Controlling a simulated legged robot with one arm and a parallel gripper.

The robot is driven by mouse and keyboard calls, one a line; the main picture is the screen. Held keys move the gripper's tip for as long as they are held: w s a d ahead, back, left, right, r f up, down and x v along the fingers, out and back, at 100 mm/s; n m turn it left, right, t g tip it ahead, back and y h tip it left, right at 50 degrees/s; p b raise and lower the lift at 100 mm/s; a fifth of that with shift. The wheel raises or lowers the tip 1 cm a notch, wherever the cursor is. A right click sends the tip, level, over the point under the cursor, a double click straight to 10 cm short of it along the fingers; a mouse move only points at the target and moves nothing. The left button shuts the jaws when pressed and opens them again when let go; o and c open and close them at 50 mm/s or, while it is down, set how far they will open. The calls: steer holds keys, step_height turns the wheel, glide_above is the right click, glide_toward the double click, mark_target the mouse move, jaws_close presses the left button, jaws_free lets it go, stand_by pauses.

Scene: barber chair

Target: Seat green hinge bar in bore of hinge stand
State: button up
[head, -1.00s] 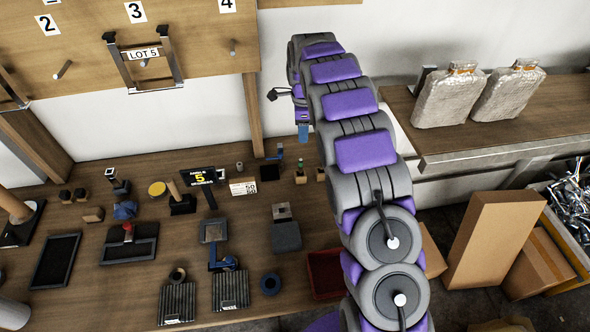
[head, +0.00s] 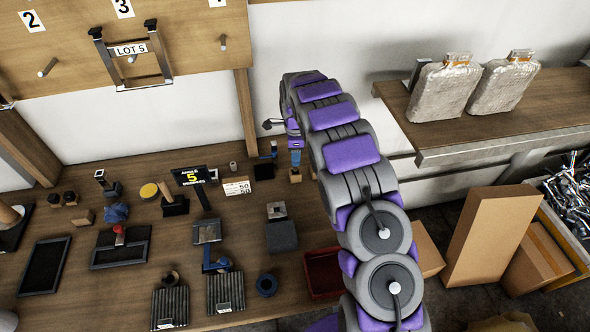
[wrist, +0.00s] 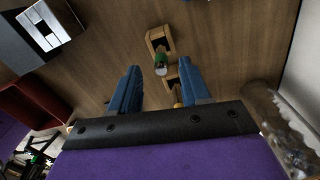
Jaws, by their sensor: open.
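My gripper (wrist: 159,72) is open in the wrist view, its two blue fingers apart with nothing between them that I can see gripped. A small upright piece with a green and pale end (wrist: 161,64) shows between and just beyond the fingertips; it looks like the green hinge bar. It is beside or in front of a wooden block with a dark opening (wrist: 160,40). A second wooden block (wrist: 172,76) is partly hidden by the right finger. I cannot tell which block is the hinge stand. In the head view my gripper (head: 295,158) is above a small wooden block (head: 295,176).
A grey block (head: 282,236) and a red tray (head: 325,272) stand nearer on the bench. A small black stand with a blue part (head: 268,163) is left of my gripper. A price card (head: 237,187) and display sign (head: 190,176) are further left. The wall is close behind.

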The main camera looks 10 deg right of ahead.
mark_target(295, 168)
step_height(295, 168, down, 5)
steer(key=shift+w+f+b, duration=0.1)
steer(key=shift+b, duration=0.65)
steer(key=shift+c, duration=0.2)
jaws_close()
